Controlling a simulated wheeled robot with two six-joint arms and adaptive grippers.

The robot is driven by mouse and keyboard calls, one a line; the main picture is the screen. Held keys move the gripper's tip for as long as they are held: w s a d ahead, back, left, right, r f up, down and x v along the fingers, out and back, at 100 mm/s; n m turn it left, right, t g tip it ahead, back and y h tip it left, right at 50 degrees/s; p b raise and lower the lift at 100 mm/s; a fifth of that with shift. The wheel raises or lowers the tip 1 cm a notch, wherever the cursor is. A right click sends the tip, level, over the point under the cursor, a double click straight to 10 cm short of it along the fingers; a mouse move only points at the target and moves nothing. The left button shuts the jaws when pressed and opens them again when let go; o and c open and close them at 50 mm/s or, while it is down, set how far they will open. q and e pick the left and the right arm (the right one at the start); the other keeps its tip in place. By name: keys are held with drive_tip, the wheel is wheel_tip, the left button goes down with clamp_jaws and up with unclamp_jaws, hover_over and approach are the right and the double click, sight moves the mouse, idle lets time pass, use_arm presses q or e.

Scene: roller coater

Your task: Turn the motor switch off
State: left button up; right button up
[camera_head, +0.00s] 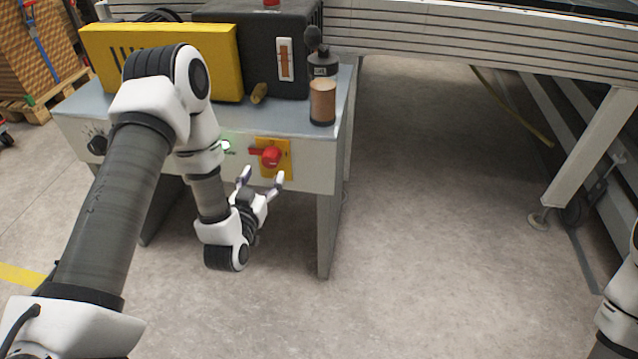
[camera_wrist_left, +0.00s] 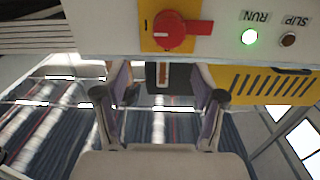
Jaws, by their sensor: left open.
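The red motor switch (camera_head: 271,157) is a rotary knob on a yellow plate (camera_head: 285,146) on the front of the control cabinet. Its handle lies level, pointing left in the head view. In the left wrist view the red switch (camera_wrist_left: 172,31) is at the top, with the handle pointing right toward a lit green RUN lamp (camera_wrist_left: 250,37). My left gripper (camera_head: 262,179) is open and empty, just below and in front of the switch. Its fingers also show apart in the left wrist view (camera_wrist_left: 160,90). My right gripper is out of view.
The cabinet top (camera_head: 205,121) holds a yellow vented box (camera_head: 225,60), a black box (camera_head: 255,50) and a brown cylinder (camera_head: 322,103). A dark SLIP lamp (camera_wrist_left: 288,40) sits beside the RUN lamp. A machine frame leg (camera_head: 590,150) stands at right. The floor in front is clear.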

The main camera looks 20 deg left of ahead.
sight(269, 163)
use_arm(q)
drive_tip(key=shift+w+a+f+b, duration=0.35)
drive_tip(key=shift+w+f+b, duration=0.05)
drive_tip(key=shift+f+b, duration=0.1)
drive_tip(key=shift+w+a+f+b, duration=0.3)
drive_tip(key=shift+w+f+b, duration=0.05)
drive_tip(key=shift+f+b, duration=0.15)
drive_tip(key=b+x, duration=0.1)
drive_tip(key=x, duration=0.5)
drive_tip(key=shift+w+a+r, duration=0.15)
drive_tip(key=shift+w+a, duration=0.05)
drive_tip(key=shift+w, duration=0.15)
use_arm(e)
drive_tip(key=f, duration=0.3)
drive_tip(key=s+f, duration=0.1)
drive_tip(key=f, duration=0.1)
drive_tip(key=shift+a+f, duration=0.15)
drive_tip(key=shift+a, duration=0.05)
use_arm(q)
drive_tip(key=shift+c, duration=0.4)
drive_tip(key=c, duration=1.1)
